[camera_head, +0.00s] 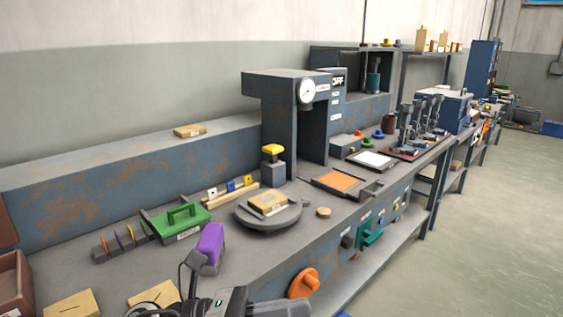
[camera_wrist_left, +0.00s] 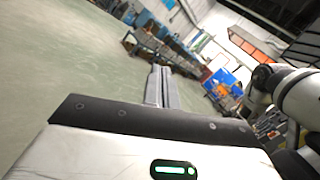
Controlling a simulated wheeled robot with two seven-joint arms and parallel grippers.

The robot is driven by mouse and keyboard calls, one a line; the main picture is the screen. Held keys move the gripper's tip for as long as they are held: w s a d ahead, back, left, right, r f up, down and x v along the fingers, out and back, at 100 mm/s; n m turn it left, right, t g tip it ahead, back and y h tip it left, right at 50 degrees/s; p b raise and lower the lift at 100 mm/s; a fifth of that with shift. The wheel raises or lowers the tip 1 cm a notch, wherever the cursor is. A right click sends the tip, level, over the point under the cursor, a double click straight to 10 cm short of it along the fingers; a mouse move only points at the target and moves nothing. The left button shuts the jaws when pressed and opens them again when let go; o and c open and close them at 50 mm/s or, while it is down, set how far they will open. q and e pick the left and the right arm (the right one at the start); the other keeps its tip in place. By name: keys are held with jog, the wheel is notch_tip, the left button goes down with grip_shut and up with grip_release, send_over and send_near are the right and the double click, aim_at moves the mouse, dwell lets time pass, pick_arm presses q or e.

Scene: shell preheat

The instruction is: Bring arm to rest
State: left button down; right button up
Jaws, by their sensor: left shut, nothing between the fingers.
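White and dark arm links of mine show at the right of that view.
The long bench holds a green-handled box (camera_head: 183,217), a round plate (camera_head: 268,214) with a wooden block, a gauge press (camera_head: 290,125) and an orange pad (camera_head: 341,181). An orange knob (camera_head: 303,283) juts from the bench front. Open floor (camera_head: 490,220) lies right.

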pick_arm(q)
jog(key=w+a+f+n+t+y, duration=0.1)
jog(key=a+f+n+t+y, duration=0.3)
jog(key=n, duration=0.6)
jog(key=w+a+f+n+t+y, duration=0.1)
jog(key=a+f+n+t+y, duration=0.1)
jog(key=n+t, duration=0.6)
jog(key=w+a+f+n+t+y, duration=0.2)
jog(key=a+n+t+y, duration=0.15)
jog(key=n, duration=0.85)
jog(key=s+a+f+n+g+y, duration=0.2)
jog(key=s+f+n+g+y, duration=0.1)
jog(key=s+f+n, duration=0.3)
jog(key=s+a+f+n+g+y, duration=0.3)
jog(key=s+f+n+g, duration=0.1)
jog(key=f+n, duration=0.5)
notch_tip(320, 180, down, 2)
jog(key=shift+s+a+f+y, duration=0.15)
jog(key=shift+s+a+y, duration=0.2)
jog(key=shift+s, duration=0.55)
